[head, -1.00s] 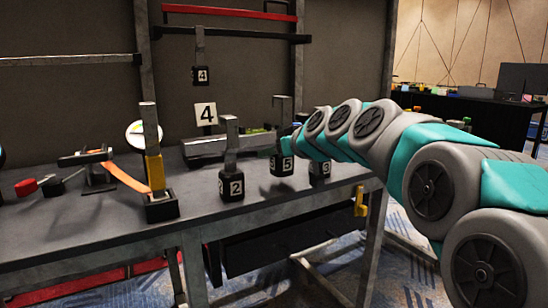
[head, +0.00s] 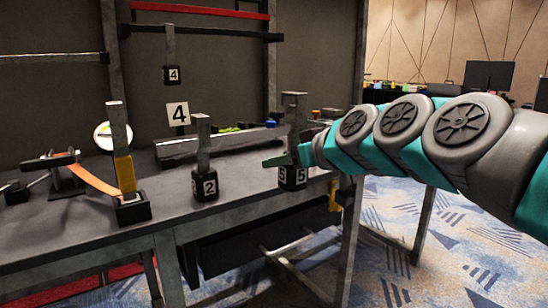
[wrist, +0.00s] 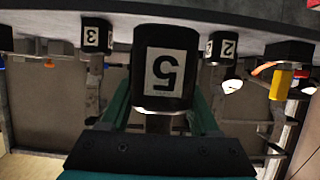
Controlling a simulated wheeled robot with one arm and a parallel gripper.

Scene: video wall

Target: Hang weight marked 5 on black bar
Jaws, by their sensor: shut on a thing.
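The weight marked 5 (head: 292,178) is a black block with white 5 labels and an upright grey metal hanger. My gripper (head: 288,158) is shut on its hanger, and the block fills the middle of the wrist view (wrist: 165,65). It is at the right front of the workbench; whether its base clears the top I cannot tell. The black bar (head: 215,33) runs across the rack at the back, higher than my gripper. A weight marked 4 (head: 171,74) hangs from it, left of my gripper.
A weight marked 2 (head: 204,186) stands upright on the workbench (head: 75,225), left of the held one. The wrist view shows a weight marked 3 (wrist: 91,38). A red bar (head: 210,13) is above the black bar.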

